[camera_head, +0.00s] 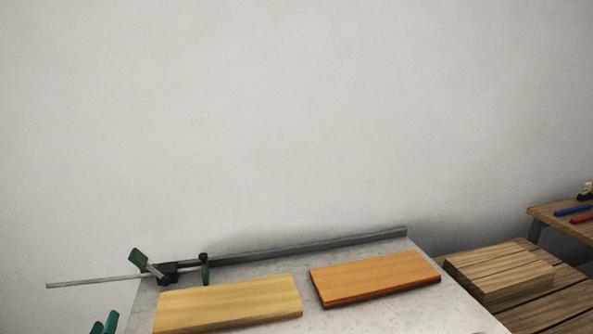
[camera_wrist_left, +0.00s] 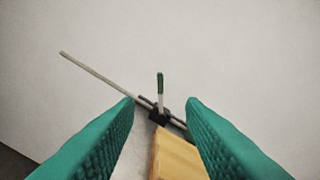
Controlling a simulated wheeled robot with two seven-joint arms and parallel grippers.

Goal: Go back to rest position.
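My left gripper (camera_head: 104,325) shows only as teal fingertips at the bottom left of the head view. In the left wrist view its two teal fingers (camera_wrist_left: 160,104) stand wide apart with nothing held between them. Beyond them are a bar clamp (camera_wrist_left: 158,116) and the end of a pale yellow board (camera_wrist_left: 176,157). In the head view the pale board (camera_head: 228,303) lies to the right of my left gripper, apart from it. My right gripper is in neither view.
An orange board (camera_head: 374,277) lies on the grey worktop (camera_head: 447,312). The clamp (camera_head: 168,272) sits at its back left, with its bar sticking out left. A metal rail (camera_head: 310,246) runs along the back. Wooden blocks (camera_head: 500,271) lie on a slatted surface at right.

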